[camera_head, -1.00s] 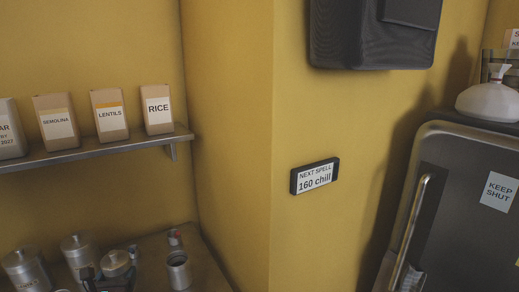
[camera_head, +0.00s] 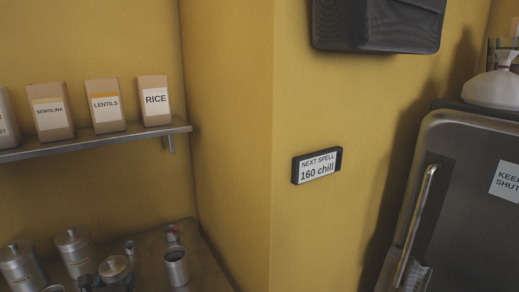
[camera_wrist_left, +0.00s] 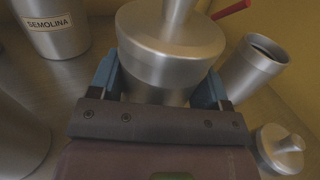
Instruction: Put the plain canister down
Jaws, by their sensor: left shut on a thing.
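My left gripper (camera_wrist_left: 160,92) is shut on a plain steel canister (camera_wrist_left: 165,70), with one blue finger on each side of its body. The canister has a domed lid with a knob, looks upright and shows no label. It also shows in the head view (camera_head: 114,266) at the bottom edge, above or on the counter (camera_head: 210,272); its base is hidden, so I cannot tell whether it touches. My left gripper (camera_head: 108,284) is dark and mostly cut off there. My right gripper is not in view.
A labelled semolina canister (camera_wrist_left: 50,25) stands left of the held one. An open canister (camera_wrist_left: 252,67) stands close on its right, near a loose knobbed lid or small canister (camera_wrist_left: 280,148). Another canister (camera_head: 75,250) is behind. A shelf (camera_head: 95,138) with packets hangs above.

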